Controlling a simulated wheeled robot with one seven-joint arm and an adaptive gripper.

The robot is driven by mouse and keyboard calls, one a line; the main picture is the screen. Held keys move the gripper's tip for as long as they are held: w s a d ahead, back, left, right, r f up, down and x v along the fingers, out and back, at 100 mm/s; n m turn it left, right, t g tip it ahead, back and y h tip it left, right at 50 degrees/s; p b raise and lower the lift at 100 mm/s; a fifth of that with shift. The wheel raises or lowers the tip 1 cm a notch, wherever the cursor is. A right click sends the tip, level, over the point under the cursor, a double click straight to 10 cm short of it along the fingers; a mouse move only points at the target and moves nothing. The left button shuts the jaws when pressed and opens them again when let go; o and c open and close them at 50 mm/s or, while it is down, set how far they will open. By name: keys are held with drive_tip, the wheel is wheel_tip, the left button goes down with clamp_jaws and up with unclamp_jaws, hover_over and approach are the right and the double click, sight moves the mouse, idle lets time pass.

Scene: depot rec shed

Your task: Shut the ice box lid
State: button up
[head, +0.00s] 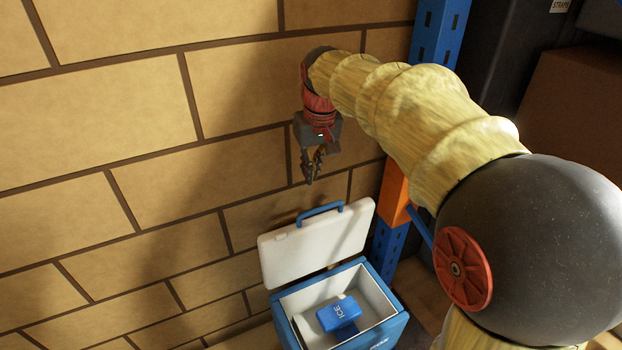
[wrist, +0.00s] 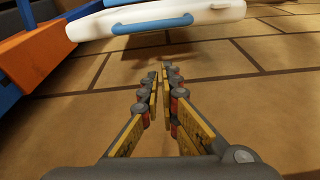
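The ice box (head: 376,340) is a blue box with a white inside, low in the head view. Its white lid (head: 318,242) stands raised at the back, near the block wall, with a blue handle (head: 320,212) on its top edge. The lid (wrist: 156,18) also shows along the top of the wrist view, with its handle (wrist: 152,24). My gripper (head: 312,180) points down above the lid, apart from it. In the wrist view, my gripper's fingers (wrist: 160,75) run close together with a narrow gap and nothing between them.
A blue ice pack (head: 338,314) marked ICE lies inside the box. A block wall (head: 150,190) rises behind the lid. A blue and orange rack upright (head: 394,195) stands right of the lid. A brown carton (head: 575,110) is at the upper right.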

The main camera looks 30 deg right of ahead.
drive_tip(key=shift+w+d+r, duration=0.1)
drive_tip(key=shift+w+r, duration=0.2)
drive_tip(key=shift+w, duration=0.35)
drive_tip(key=shift+w+d+r, duration=0.1)
drive_tip(key=shift+w+r, duration=0.15)
drive_tip(key=shift+w, duration=0.35)
clamp_jaws()
drive_tip(key=s+f+n+p, duration=0.1)
drive_tip(key=s+f+p, duration=0.1)
drive_tip(key=f, duration=0.6)
drive_tip(key=shift+s+a, duration=0.4)
drive_tip(key=shift+s, duration=0.45)
